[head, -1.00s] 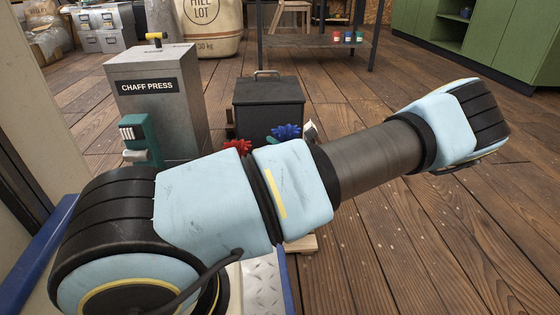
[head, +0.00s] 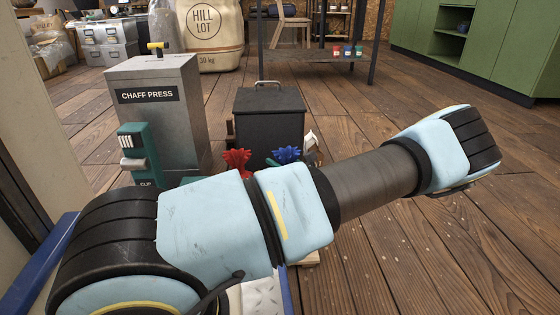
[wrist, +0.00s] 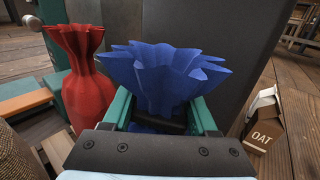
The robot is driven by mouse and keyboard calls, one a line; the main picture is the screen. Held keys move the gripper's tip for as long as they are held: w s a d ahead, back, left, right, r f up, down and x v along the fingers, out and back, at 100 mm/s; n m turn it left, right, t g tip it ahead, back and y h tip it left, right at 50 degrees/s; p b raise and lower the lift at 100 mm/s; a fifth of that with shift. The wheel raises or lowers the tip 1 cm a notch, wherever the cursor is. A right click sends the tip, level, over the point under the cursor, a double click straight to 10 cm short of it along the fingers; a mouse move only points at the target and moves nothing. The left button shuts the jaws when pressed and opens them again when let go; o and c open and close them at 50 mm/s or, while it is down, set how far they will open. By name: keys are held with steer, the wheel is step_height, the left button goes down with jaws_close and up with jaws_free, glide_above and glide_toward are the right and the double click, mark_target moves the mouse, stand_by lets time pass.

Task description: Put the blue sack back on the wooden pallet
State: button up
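The blue sack (wrist: 165,72), with a frilled top, stands upright between the teal fingers of my gripper (wrist: 162,112) in the wrist view. The fingers are closed about its sides; its base is hidden. Pale wooden slats, seemingly the wooden pallet (wrist: 56,150), show at the lower left of the wrist view. A light wood corner (head: 309,258) shows below my arm in the head view. Whether the sack touches the pallet is hidden.
A red sack (wrist: 80,85) stands close left of the blue one. A dark lidded bin (head: 268,125) stands behind, and the grey chaff press (head: 165,125) at the left. Floor on the right is clear.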

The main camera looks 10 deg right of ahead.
steer(key=shift+o, duration=0.8)
steer(key=shift+r, duration=0.15)
steer(key=p+v, duration=0.5)
steer(key=v, duration=0.7)
